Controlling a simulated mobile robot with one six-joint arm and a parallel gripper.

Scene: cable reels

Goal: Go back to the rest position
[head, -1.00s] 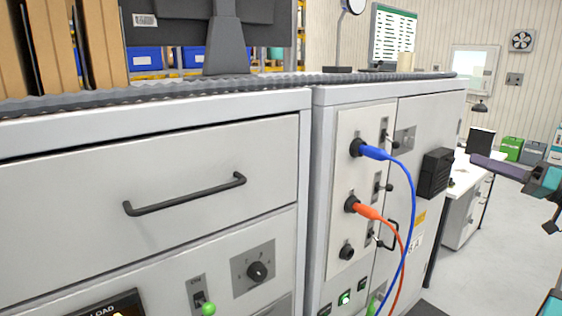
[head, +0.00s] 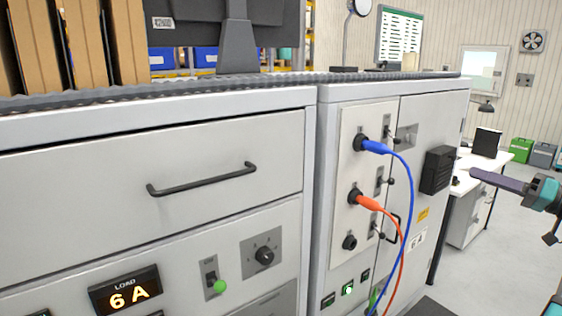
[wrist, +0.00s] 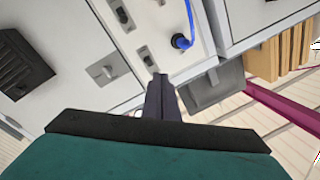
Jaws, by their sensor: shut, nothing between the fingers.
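My gripper (wrist: 160,78) points at the cabinet fronts in the wrist view, its two dark fingers together with nothing between them. In the head view part of my arm, with a dark purple-grey end piece (head: 500,182), shows at the right edge, in front of the desk and apart from the cabinets. A blue plug (head: 374,147) with a blue cable sits in the upper socket of the right cabinet's panel (head: 350,225). The blue plug also shows in the wrist view (wrist: 181,41). An orange-red plug (head: 368,202) with its cable sits in the socket below.
The left cabinet has a closed drawer with a black handle (head: 202,182), a rotary knob (head: 264,255) and a load display (head: 125,291) reading 6 A. A monitor (head: 236,45) and cardboard folders (head: 75,45) stand on top. Open floor (head: 485,270) lies at the right.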

